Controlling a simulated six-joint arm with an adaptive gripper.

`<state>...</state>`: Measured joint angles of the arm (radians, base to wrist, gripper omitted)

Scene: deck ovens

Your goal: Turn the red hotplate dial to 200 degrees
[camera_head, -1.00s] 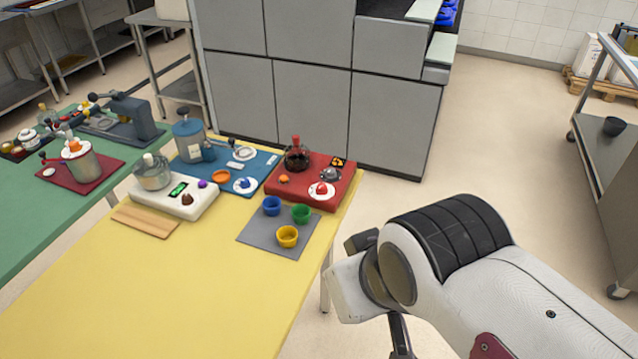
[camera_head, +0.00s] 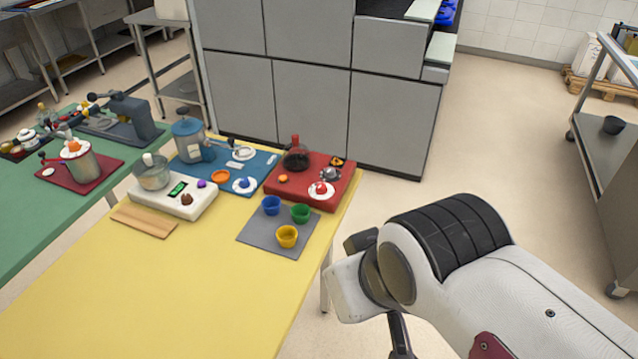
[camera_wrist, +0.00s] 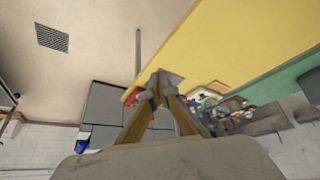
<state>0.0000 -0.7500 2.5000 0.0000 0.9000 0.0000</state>
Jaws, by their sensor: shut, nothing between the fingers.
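The red hotplate (camera_head: 300,199) sits at the far right corner of the yellow table. Its red dial (camera_head: 320,188) stands on a white round scale at the front right of the plate. The scale's numbers are too small to read. A dark flask with a red top (camera_head: 296,158) stands on the hotplate's back left. In the wrist view, my gripper (camera_wrist: 158,88) is shut and empty, with its tips against the distant table in the picture. A red patch that looks like the hotplate (camera_wrist: 132,97) shows just left of the tips. My fingers are not visible in the head view.
A grey mat (camera_head: 258,239) with blue, green and yellow cups (camera_head: 287,236) lies in front of the hotplate. A blue board (camera_head: 262,163) and a white scale-like device (camera_head: 170,203) stand to its left. The front of the yellow table (camera_head: 170,300) is clear.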

